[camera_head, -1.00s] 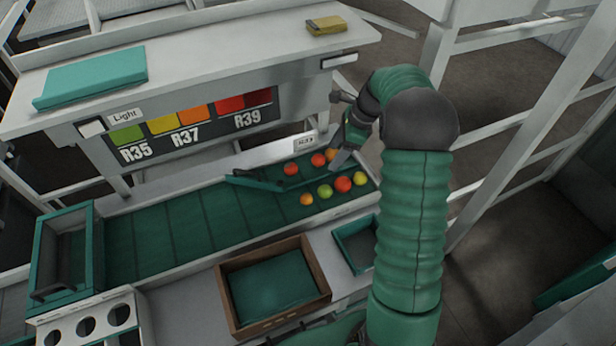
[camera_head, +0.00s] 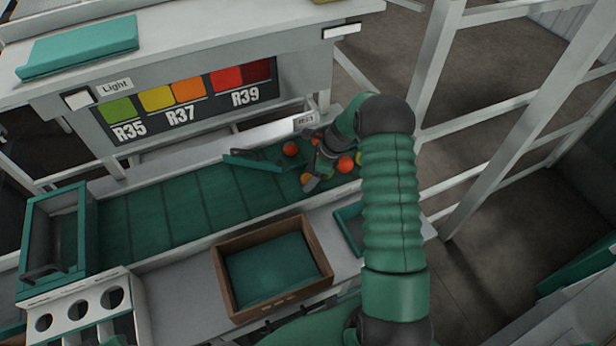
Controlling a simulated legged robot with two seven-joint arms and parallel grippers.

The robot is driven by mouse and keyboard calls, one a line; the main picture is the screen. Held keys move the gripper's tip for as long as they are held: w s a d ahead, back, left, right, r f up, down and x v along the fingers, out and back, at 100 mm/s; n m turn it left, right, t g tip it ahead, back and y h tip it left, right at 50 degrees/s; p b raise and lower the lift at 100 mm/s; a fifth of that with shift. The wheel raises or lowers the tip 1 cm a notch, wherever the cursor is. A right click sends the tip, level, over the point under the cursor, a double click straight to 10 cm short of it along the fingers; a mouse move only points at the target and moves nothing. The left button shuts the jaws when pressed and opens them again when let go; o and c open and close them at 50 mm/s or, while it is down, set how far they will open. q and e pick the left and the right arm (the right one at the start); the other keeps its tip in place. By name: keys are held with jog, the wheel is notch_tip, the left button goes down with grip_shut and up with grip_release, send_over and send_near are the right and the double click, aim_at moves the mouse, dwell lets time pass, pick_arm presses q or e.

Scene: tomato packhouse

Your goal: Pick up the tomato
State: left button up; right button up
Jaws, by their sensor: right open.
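Several tomatoes lie at the right end of the green belt (camera_head: 170,218). A red tomato (camera_head: 290,149) lies by the green diverter bar. An orange-red tomato (camera_head: 345,164) lies just right of my right gripper (camera_head: 311,184). An orange tomato (camera_head: 305,177) shows at the left side of the gripper, partly hidden. My right gripper is open and low over the tomatoes, and its arm hides part of the group. I cannot tell whether a tomato sits between its fingers. My left gripper is not in view.
A wooden crate (camera_head: 226,287) with a green bottom stands in front of the belt, with a small green tray (camera_head: 349,232) to its right. A green diverter bar (camera_head: 262,163) crosses the belt. A colour chart (camera_head: 190,97) hangs behind. The belt's left part is bare.

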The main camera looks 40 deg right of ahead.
jog(key=shift+a, duration=0.3)
jog(key=shift+c, duration=0.3)
jog(key=shift+a+r, duration=0.1)
jog(key=shift+c, duration=1.3)
jog(key=c, duration=0.7)
jog(key=shift+d+r, duration=0.1)
jog(key=shift+d, duration=0.1)
